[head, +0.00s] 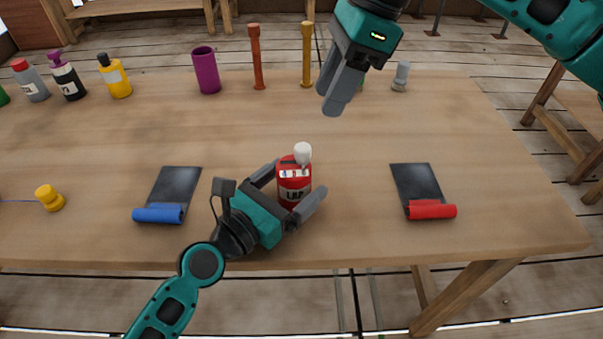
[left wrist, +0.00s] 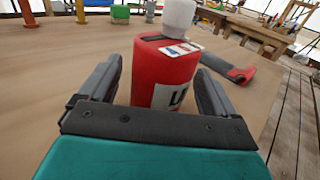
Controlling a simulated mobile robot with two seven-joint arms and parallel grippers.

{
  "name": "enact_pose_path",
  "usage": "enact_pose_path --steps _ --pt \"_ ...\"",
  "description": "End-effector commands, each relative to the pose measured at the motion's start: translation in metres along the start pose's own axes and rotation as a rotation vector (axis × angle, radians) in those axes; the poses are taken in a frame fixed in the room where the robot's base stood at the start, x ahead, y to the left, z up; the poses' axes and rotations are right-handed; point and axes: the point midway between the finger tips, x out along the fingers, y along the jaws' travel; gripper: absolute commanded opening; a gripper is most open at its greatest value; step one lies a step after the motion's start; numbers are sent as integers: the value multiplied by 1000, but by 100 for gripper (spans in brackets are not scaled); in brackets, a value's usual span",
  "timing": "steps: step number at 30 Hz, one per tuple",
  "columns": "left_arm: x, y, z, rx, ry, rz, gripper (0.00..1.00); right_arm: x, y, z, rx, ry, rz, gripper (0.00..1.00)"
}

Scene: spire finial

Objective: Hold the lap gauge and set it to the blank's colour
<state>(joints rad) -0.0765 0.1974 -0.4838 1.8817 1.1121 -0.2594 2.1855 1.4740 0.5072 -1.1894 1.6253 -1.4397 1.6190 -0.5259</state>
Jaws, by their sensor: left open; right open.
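The lap gauge (head: 293,184) is a red block with a white "LAP" label, a small display strip and a white knob (head: 303,153) on top. It stands upright on the table. My left gripper (head: 291,185) is open, with one finger on each side of the gauge; in the left wrist view the gauge (left wrist: 166,75) stands between the two fingers (left wrist: 157,85). I cannot tell whether either finger touches it. My right gripper (head: 338,88) is open and empty, above the table behind the gauge. Two thin posts, one orange-brown (head: 257,58) and one ochre (head: 307,55), stand at the back.
A dark sheet with a blue roll (head: 158,213) lies left, another with a red roll (head: 431,209) right. A purple cup (head: 206,72), several bottles (head: 115,76), a yellow spool (head: 49,198) and a grey piece (head: 401,76) stand around. The table's (head: 500,150) right side is clear.

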Motion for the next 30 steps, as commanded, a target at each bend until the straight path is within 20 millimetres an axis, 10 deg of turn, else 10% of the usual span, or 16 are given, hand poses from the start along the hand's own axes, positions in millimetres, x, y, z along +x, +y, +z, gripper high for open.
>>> enact_pose_path --steps 17,30 --pt "25 0 0 0 1 0 90 0 0 0 0 0 0 43" --pt "25 0 0 1 1 0 48 0 0 0 0 0 0 43"
